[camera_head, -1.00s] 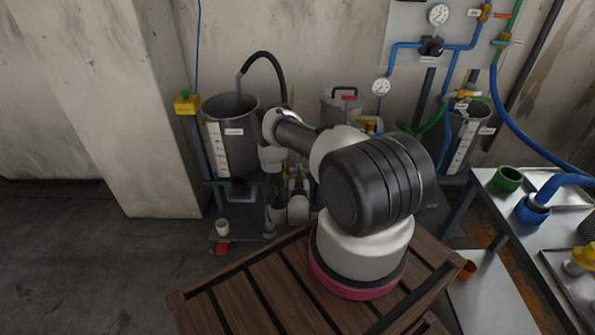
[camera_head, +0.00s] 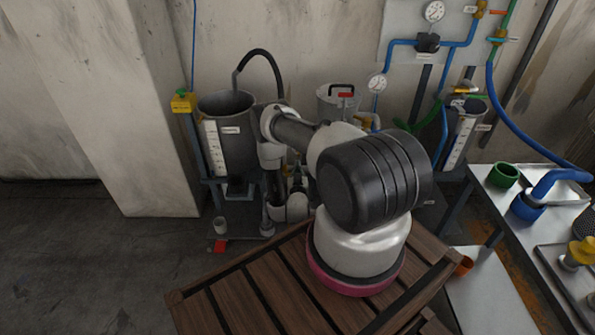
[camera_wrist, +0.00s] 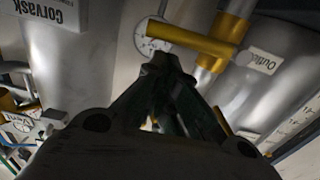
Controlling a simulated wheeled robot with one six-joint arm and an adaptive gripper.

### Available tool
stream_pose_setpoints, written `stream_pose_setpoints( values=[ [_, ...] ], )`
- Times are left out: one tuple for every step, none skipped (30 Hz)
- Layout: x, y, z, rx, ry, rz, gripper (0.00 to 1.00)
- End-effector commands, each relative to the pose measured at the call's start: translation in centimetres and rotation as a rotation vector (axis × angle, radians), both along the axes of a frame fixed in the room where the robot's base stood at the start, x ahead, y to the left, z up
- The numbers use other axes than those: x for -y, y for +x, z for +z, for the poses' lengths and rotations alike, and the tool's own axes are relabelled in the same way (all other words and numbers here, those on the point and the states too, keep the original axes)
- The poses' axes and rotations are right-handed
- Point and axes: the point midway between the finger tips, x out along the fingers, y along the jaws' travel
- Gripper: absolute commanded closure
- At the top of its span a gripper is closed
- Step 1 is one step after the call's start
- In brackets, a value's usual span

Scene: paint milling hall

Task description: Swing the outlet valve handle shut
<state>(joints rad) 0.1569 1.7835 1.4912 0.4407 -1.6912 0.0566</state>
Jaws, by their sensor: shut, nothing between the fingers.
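In the wrist view, the yellow outlet valve handle (camera_wrist: 192,40) is a bar reaching left from a brass-coloured valve body (camera_wrist: 212,68). The handle lies across the line of the valve and pipe. A label reading "Outl…" (camera_wrist: 262,62) is on the metal surface to the right. My gripper (camera_wrist: 166,62) is shut and empty, its fingertips just below the handle's left half in the picture. I cannot tell whether they touch it. The head view does not show the handle clearly.
A steel table (camera_head: 488,178) with fittings is at the right. A wrist-view gauge (camera_wrist: 150,36) sits behind the handle's left end.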

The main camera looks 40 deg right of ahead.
Motion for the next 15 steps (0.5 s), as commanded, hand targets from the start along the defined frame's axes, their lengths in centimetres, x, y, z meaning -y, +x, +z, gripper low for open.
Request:
stream_pose_setpoints(
  values=[
    [0.0,0.0,0.1,0.000,0.000,0.000,1.00],
    [0.0,0.0,0.1,0.000,0.000,0.000,1.00],
    [0.0,0.0,0.1,0.000,0.000,0.000,1.00],
    [0.0,0.0,0.1,0.000,0.000,0.000,1.00],
    [0.0,0.0,0.1,0.000,0.000,0.000,1.00],
    [0.0,0.0,0.1,0.000,0.000,0.000,1.00],
    [0.0,0.0,0.1,0.000,0.000,0.000,1.00],
    [-0.1,-0.1,0.1,0.000,0.000,0.000,1.00],
    [-0.2,-0.2,0.0,-0.001,0.001,0.000,1.00],
    [-0.3,-0.4,0.0,-0.001,0.001,0.001,1.00],
    [-0.5,-0.6,0.0,-0.001,0.001,0.001,1.00],
    [-0.8,-1.0,0.0,-0.002,0.001,0.001,1.00],
    [-1.0,-1.4,0.0,-0.003,0.001,0.001,1.00],
    [-1.2,-1.7,0.0,-0.003,0.001,0.001,1.00],
    [-1.5,-2.2,0.0,-0.002,0.000,0.002,1.00]
  ],
)
